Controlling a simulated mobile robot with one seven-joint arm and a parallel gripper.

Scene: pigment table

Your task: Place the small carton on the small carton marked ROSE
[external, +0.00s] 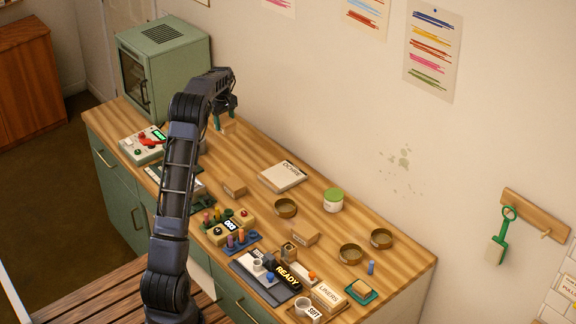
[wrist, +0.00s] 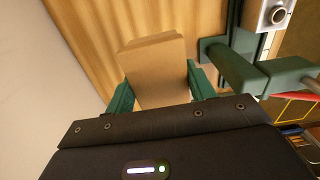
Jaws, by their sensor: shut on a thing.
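My gripper (wrist: 158,92) has green fingers on both sides of a plain tan carton (wrist: 152,58) in the wrist view and is shut on it. In the external view my gripper (external: 224,122) is at the back of the table, near the wall and right of the green cabinet; the arm partly hides it. Two small tan cartons stand on the table in the external view, one left of centre (external: 234,186) and one nearer the front (external: 305,237). I cannot read ROSE on either one.
The green cabinet (external: 165,65) and a device with a green display (external: 142,145) stand at the left. A pad (external: 282,175), a jar (external: 333,202) and a round dish (external: 285,208) are mid-table. The back strip looks clear.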

